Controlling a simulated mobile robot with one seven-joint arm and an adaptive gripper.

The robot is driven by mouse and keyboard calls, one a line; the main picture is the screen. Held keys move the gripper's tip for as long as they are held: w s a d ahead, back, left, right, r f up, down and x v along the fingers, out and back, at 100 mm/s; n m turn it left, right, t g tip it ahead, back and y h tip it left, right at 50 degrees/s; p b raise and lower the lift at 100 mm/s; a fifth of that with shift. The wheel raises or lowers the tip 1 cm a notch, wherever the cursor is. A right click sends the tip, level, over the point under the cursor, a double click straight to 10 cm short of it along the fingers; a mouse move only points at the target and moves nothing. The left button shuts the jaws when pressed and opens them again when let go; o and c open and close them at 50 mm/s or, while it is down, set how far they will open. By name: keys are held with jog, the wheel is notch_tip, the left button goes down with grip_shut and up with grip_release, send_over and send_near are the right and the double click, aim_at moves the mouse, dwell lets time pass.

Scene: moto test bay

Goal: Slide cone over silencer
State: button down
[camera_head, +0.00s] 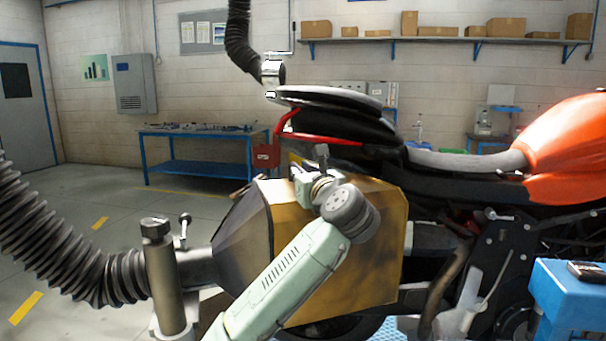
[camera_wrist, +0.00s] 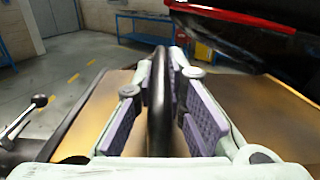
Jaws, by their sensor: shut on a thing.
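The cone (camera_head: 372,262) is a large brass-coloured, box-like hood that narrows on the left into a dark ribbed hose (camera_head: 60,245). It stands at the rear end of the motorcycle, below the tail. The cone's brass top also shows in the wrist view (camera_wrist: 262,112). My gripper (camera_head: 308,187) is at the cone's top edge. In the wrist view, its purple-grey pads are shut on a black bar-like handle (camera_wrist: 159,95) above the cone. I cannot make out the silencer; the cone covers that area, so I cannot tell whether it is inside.
The motorcycle (camera_head: 565,140), with an orange tank, fills the right side. A grey post (camera_head: 160,270) with a clamp knob stands by the hose. A blue stand (camera_head: 560,300) is at the lower right. A blue workbench (camera_head: 205,150) is behind. Floor at the left is mostly clear.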

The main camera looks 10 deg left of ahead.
jog(key=shift+w+d, duration=0.1)
jog(key=shift+d, duration=0.2)
jog(key=c, duration=1.8)
grip_release()
jog(key=shift+o, duration=0.7)
jog(key=shift+d, duration=0.2)
jog(key=shift+o, duration=0.3)
jog(key=v, duration=1.1)
jog(key=shift+s+a, duration=0.2)
jog(key=shift+s, duration=0.4)
jog(key=shift+f, duration=0.1)
